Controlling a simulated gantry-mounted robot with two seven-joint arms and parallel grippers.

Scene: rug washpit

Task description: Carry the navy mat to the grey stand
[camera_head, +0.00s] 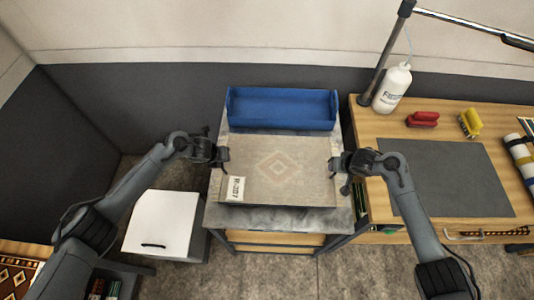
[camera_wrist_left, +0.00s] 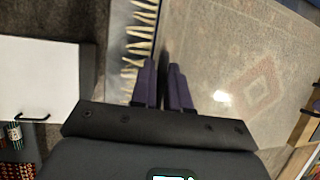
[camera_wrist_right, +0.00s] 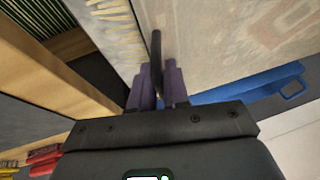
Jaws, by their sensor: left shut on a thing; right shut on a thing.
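A pale beige mat (camera_head: 262,165) with a faint reddish diamond and a white label lies spread between my grippers, over the grey-topped stand (camera_head: 290,217). I see no clearly navy mat. My left gripper (camera_head: 222,155) is shut at the mat's left edge, and my right gripper (camera_head: 335,163) is shut at its right edge. The left wrist view shows the patterned surface (camera_wrist_left: 250,70) right of the fingers and pale fringe left of them. In the right wrist view a thin dark edge (camera_wrist_right: 156,60) stands between the fingers. I cannot tell whether the mat touches the stand.
A blue tray (camera_head: 282,108) sits at the stand's back. A wooden bench at right holds a dark grey pad (camera_head: 445,178), a white bottle (camera_head: 393,88), a red brush (camera_head: 422,119), a yellow brush (camera_head: 470,122) and rolls. A white-topped box (camera_head: 163,225) stands at left.

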